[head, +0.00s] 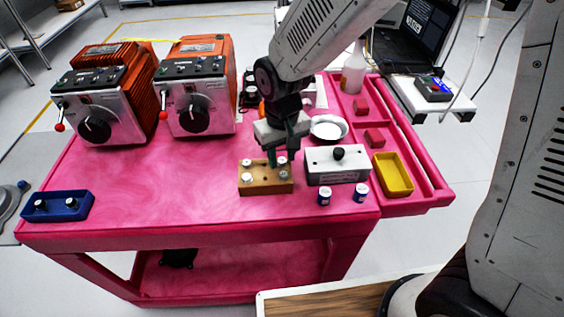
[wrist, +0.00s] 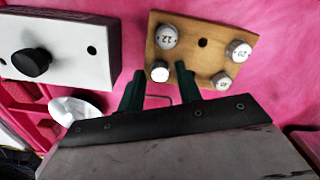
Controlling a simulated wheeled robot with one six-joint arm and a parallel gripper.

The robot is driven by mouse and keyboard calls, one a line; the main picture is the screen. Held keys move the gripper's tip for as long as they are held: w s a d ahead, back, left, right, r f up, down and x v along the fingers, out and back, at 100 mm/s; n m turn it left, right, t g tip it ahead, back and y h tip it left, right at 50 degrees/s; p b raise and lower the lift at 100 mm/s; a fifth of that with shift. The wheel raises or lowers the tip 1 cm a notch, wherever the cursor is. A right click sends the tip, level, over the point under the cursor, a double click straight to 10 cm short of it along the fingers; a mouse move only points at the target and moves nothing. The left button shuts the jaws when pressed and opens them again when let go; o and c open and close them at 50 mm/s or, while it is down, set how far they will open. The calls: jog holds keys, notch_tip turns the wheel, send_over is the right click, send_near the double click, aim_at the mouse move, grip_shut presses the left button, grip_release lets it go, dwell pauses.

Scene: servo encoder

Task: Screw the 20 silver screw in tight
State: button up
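A wooden block (head: 266,188) lies on the pink cart and holds several silver-white screws around a dark empty hole (wrist: 203,43). The screw that reads 20 (wrist: 238,49) stands at the block's right end in the wrist view; it appears to be the near-left one (head: 247,178) in the head view. A screw marked 12 (wrist: 167,36) stands at the other end. My gripper (wrist: 160,70) is open over the block, its fingers apart on either side of a pale-topped screw (wrist: 160,75) with no readable number. I cannot tell whether the fingers touch it.
A grey box with a black knob (head: 337,165) stands right of the block. Two blue-and-white jars (head: 324,197) and a yellow tray (head: 393,174) are near it, with a white bowl (head: 328,128) behind. A blue holder (head: 57,206) is far left. The cart top between is clear.

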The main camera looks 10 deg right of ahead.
aim_at(283, 161)
jog(key=c, duration=0.7)
jog(key=shift+r, duration=2.55)
jog(key=shift+s, duration=0.1)
